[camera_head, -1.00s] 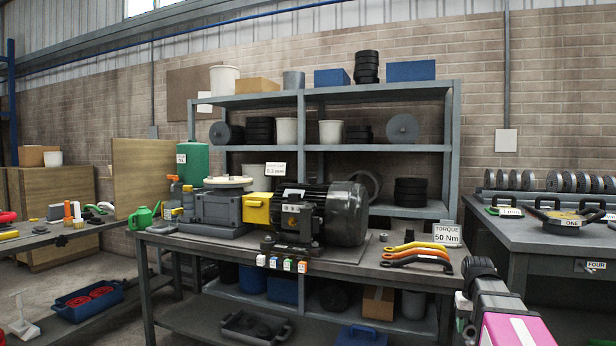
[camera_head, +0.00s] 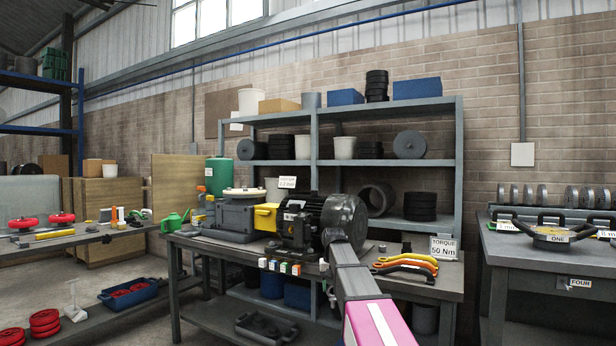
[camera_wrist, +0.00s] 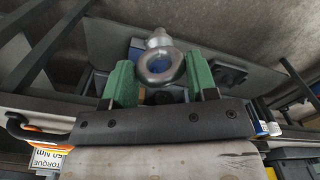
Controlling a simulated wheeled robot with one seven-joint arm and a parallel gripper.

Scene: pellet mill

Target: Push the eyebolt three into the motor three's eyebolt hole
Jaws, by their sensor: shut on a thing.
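A metal eyebolt (camera_wrist: 158,42) is between the green fingers of my gripper (camera_wrist: 160,76) in the wrist view. My gripper is shut on its ring, and its shank points away from the palm. A dark motor (camera_head: 347,213) stands on the middle workbench (camera_head: 230,246), beside a grey gearbox (camera_head: 222,212) with a yellow guard (camera_head: 266,216). My arm reaches up from the bottom of the head view to the motor's front right. My fingers cannot be made out there. The motor's eyebolt hole cannot be made out in either view.
Yellow, orange and black wrenches (camera_head: 405,263) lie right of the motor by a torque sign (camera_head: 443,248). Small coloured blocks (camera_head: 279,266) line the bench's front edge. Shelves (camera_head: 385,162) stand behind. Another table (camera_head: 540,262) is at the right.

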